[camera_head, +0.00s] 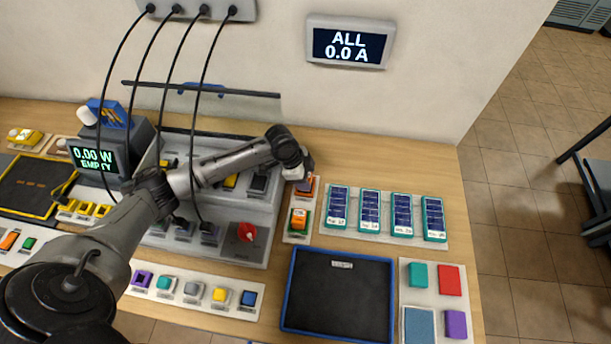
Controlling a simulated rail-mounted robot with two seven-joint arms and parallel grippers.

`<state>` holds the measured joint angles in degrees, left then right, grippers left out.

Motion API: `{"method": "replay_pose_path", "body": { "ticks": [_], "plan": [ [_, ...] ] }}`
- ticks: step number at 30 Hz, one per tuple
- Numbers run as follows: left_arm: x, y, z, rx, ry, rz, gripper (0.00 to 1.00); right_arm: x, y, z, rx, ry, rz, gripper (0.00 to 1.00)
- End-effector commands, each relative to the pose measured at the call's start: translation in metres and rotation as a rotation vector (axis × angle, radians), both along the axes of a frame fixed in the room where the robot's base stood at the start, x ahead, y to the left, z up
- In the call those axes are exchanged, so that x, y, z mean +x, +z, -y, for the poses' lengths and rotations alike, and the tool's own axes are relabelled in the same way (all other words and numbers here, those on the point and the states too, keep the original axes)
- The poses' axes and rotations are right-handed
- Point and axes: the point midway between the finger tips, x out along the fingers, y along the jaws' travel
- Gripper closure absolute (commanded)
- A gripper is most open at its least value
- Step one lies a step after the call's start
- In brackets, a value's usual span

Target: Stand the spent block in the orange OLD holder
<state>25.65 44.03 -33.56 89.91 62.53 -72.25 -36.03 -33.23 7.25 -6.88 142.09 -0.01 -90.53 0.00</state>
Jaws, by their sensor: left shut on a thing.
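My left arm reaches from the lower left, and its gripper (304,178) points down at the upper end of a small white plate. It is shut on a small block, mostly hidden by the gripper, so I cannot tell its face. The orange holder (312,187) is partly visible right under the gripper. I cannot tell whether the block is seated in it or just above it. Below it on the same plate, a green holder (294,231) has an orange block (299,217) in it. My right gripper is out of view.
Several blue panels (370,208) in teal frames lie to the right. A blue-rimmed dark tray (284,297) is in front. The grey device with a red knob (246,232) stands under my forearm, and black cables (207,75) hang behind it.

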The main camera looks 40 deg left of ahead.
Motion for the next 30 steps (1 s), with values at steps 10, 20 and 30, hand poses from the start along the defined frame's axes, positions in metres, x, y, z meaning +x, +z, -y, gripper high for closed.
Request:
{"method": "replay_pose_path", "body": {
  "ticks": [10,20,30],
  "plan": [
    [0.0001,0.0002,0.0,0.0,0.0,0.0,0.75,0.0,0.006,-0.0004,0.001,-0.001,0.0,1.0],
    [0.0001,-0.0005,0.0,0.0,0.0,0.0,0.75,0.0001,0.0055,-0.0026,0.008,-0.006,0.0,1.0],
    [0.0002,-0.0035,0.0001,-0.001,0.0,0.001,0.75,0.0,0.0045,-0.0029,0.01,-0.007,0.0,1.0]
  ]
}}
